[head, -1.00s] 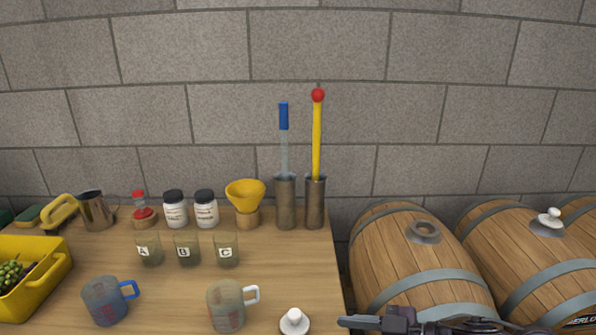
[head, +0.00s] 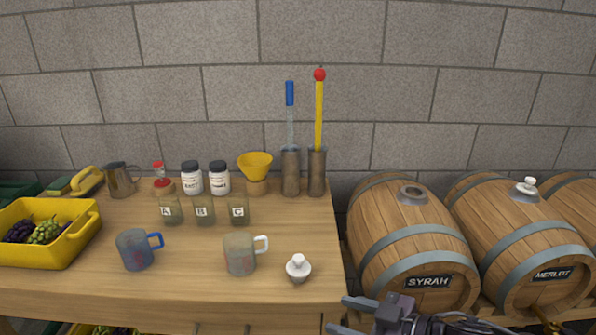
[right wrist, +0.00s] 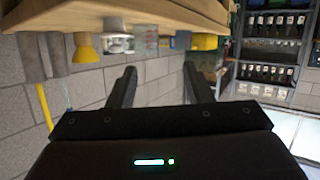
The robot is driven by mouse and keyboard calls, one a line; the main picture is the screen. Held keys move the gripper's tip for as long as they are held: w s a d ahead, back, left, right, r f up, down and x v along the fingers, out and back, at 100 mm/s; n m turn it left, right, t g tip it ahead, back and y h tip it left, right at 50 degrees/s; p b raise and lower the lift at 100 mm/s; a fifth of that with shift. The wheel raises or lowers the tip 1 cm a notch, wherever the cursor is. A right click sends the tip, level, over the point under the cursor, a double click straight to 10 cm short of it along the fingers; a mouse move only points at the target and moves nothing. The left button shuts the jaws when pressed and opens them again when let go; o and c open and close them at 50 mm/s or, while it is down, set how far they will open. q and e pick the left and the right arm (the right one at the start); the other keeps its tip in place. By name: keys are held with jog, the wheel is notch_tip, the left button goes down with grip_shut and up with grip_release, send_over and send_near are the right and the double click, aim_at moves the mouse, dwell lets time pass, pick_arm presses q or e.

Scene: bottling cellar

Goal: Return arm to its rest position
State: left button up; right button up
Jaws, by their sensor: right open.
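My right gripper (head: 350,316) is at the bottom right of the head view, in front of the table's right edge and the Syrah barrel. It is open, with its two fingers apart. In the right wrist view, which looks upside down, the fingers (right wrist: 160,86) stand apart with nothing between them. My left gripper is in neither view.
The wooden table (head: 190,272) holds a yellow crate of grapes (head: 68,253), two mugs, lettered glasses, a white stopper (head: 298,267) and two metal tubes. The Syrah barrel (head: 410,240) has an open bunghole; the Merlot barrel (head: 515,235) bears a white stopper.

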jog(key=s+d+f+m+t+h, duration=0.2)
jog(key=d+f+m+h, duration=0.5)
jog(key=h, duration=0.3)
jog(key=s+d+f+m+g+h, duration=0.1)
jog(key=s+d+f+m+g, duration=0.1)
jog(key=s+f+g, duration=0.3)
jog(key=s+d+f+m+g+h, duration=0.1)
jog(key=s+d+f+g, duration=0.1)
jog(key=s, duration=0.5)
notch_tip(320, 180, down, 25)
jog(key=s+g+p, duration=0.1)
jog(key=p, duration=0.2)
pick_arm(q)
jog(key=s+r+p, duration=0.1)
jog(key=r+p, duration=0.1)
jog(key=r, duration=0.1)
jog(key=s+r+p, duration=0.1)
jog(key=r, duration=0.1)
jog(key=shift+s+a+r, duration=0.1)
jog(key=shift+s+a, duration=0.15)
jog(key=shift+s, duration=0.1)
pick_arm(e)
jog(key=s+d+f+g, duration=0.1)
jog(key=s+d+f, duration=0.2)
jog(key=s+f, duration=1.3)
jog(key=s, duration=0.4)
jog(key=shift+s+f, duration=0.15)
